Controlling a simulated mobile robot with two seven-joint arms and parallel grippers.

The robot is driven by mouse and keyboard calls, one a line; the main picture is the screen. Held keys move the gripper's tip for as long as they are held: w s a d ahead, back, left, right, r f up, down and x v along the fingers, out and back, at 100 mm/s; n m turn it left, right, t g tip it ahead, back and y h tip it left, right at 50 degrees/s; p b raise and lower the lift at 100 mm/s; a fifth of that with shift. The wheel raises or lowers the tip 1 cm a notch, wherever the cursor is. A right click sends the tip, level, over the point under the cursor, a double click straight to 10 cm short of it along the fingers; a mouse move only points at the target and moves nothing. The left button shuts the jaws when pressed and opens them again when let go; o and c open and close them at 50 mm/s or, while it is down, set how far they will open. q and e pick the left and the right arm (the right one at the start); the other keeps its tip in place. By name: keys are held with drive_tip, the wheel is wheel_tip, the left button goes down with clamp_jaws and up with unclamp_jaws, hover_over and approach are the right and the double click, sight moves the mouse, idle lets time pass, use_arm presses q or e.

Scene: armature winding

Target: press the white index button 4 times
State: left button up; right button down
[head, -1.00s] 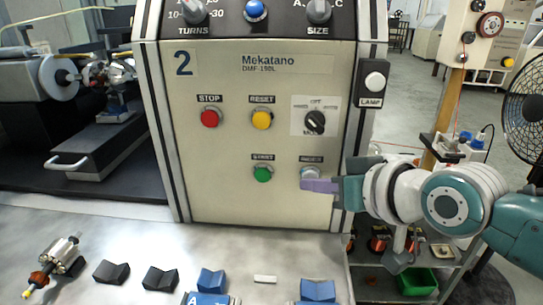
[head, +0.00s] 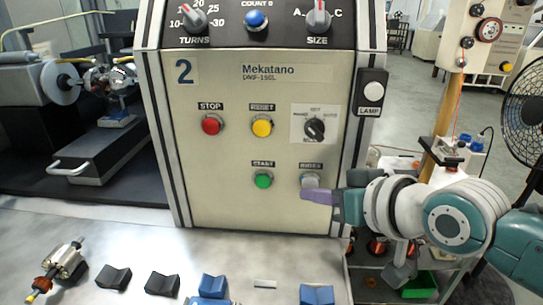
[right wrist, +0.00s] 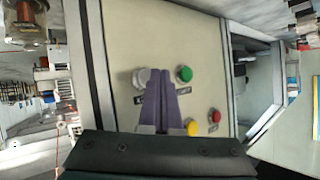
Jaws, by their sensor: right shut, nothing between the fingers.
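The white index button (head: 310,180) is on the lower right of the beige control panel (head: 225,205), right of the green start button (head: 263,180). In the right wrist view the white button (right wrist: 140,77) shows beside my fingertips. My right gripper (head: 306,197) is shut and empty, its purple fingers just below the white button and overlapping its lower edge in the head view. In the right wrist view the shut fingers (right wrist: 164,90) point at the panel between the white and green buttons. I cannot tell whether they touch anything. My left gripper is not in view.
The panel also holds a red stop button (head: 212,125), a yellow reset button (head: 262,126), a black selector knob (head: 315,128) and a lamp (head: 373,91). Blue and black blocks and an armature (head: 60,266) lie on the metal table (head: 150,235) below.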

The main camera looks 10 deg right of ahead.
drive_tip(key=shift+s, duration=0.15)
drive_tip(key=s+p, duration=0.1)
drive_tip(key=s+a+p, duration=0.1)
drive_tip(key=s, duration=0.1)
drive_tip(key=s+p, duration=0.2)
drive_tip(key=shift+a, duration=0.25)
idle(0.7)
